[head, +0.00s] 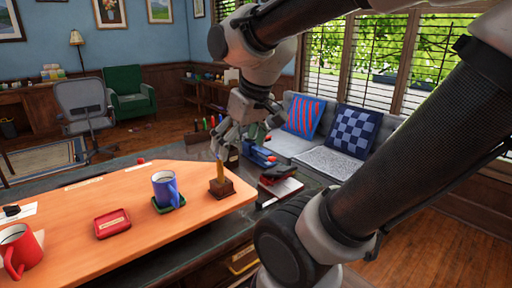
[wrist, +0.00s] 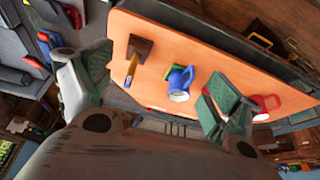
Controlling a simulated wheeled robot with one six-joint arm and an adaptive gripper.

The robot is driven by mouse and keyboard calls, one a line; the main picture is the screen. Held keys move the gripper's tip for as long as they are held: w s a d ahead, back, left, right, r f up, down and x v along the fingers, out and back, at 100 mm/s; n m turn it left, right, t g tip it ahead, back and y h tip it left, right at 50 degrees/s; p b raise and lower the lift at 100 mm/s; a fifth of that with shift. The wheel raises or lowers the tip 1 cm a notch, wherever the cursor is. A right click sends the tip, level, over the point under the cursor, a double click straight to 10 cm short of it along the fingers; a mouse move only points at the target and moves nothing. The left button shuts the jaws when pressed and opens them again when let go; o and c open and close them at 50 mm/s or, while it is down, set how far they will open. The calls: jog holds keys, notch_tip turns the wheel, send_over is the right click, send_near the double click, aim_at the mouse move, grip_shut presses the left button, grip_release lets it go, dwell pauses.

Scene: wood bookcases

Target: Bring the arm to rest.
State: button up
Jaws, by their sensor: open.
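My arm is bent in front of the head view, and my gripper (head: 228,140) hangs above the far right end of the orange-topped table (head: 75,212). In the wrist view my gripper (wrist: 152,98) shows its two green-padded fingers wide apart with nothing held between them. A yellow upright piece on a dark wooden base (head: 221,185) stands near the table's right end, close to my fingertips in the head view; I cannot tell the exact gap. It also shows between the fingers in the wrist view.
A blue mug (head: 165,188) stands on a green coaster, beside a red tray (head: 112,223) and a red mug (head: 18,250). A red and black stapler-like thing (head: 280,176) lies right of the tabletop. A grey sofa (head: 322,155) stands behind. Floor at right looks clear.

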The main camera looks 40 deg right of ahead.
jog(key=shift+m, duration=0.5)
jog(key=s, duration=0.1)
jog(key=s+d, duration=0.1)
jog(key=s, duration=0.3)
jog(key=shift+d+r, duration=0.1)
jog(key=shift+d, duration=0.3)
